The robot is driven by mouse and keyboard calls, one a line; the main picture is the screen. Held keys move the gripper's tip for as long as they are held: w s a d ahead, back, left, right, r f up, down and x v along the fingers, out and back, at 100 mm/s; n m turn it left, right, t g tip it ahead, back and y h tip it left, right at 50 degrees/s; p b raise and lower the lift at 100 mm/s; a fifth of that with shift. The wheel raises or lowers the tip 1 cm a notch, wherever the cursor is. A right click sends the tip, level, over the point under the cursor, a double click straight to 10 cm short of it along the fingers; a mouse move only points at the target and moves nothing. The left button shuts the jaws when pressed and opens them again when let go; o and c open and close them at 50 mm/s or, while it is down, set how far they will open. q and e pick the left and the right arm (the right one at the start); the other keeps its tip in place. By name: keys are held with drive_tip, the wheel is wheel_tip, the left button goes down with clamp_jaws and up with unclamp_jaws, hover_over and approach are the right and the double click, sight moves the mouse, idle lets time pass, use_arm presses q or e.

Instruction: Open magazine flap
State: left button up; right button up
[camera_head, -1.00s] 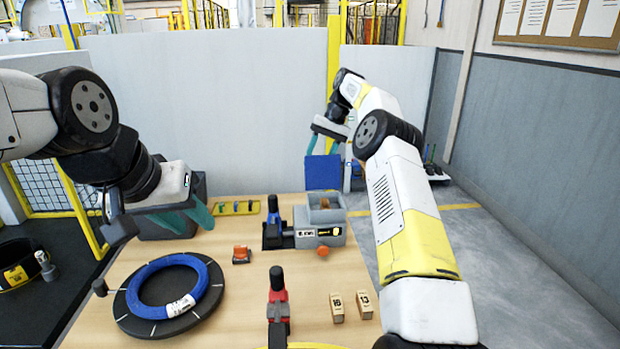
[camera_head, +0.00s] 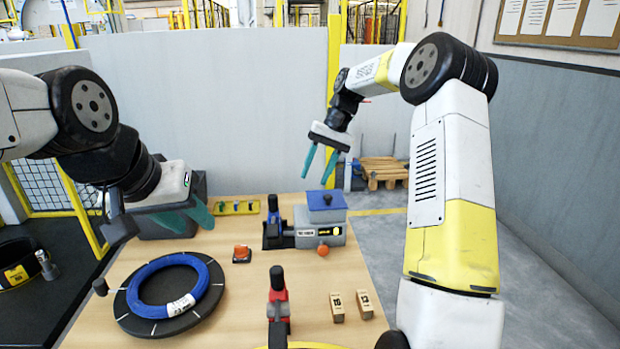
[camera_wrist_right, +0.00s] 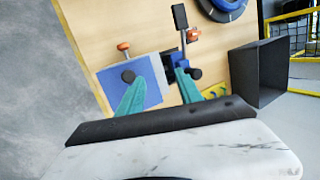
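The magazine is a grey box (camera_head: 318,240) at the back right of the table. Its blue flap (camera_head: 320,214), with a dark knob, lies flat over the top and hides the inside. The flap also shows in the right wrist view (camera_wrist_right: 150,68), partly behind one finger. My right gripper (camera_head: 317,181) is open and empty, with its teal fingers pointing down above the flap, apart from it in the head view. Its fingers also show in the right wrist view (camera_wrist_right: 160,94). My left gripper (camera_head: 190,213) is open and empty at the table's back left.
A blue coil (camera_head: 212,279) lies on a round dark plate (camera_head: 126,318). A yellow tray (camera_head: 236,208) is at the back. A dark bin (camera_wrist_right: 260,72) stands beyond the left edge.

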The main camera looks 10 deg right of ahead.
drive_tip(key=s, duration=0.5)
drive_tip(key=shift+a+r, duration=0.25)
drive_tip(key=shift+a, duration=0.1)
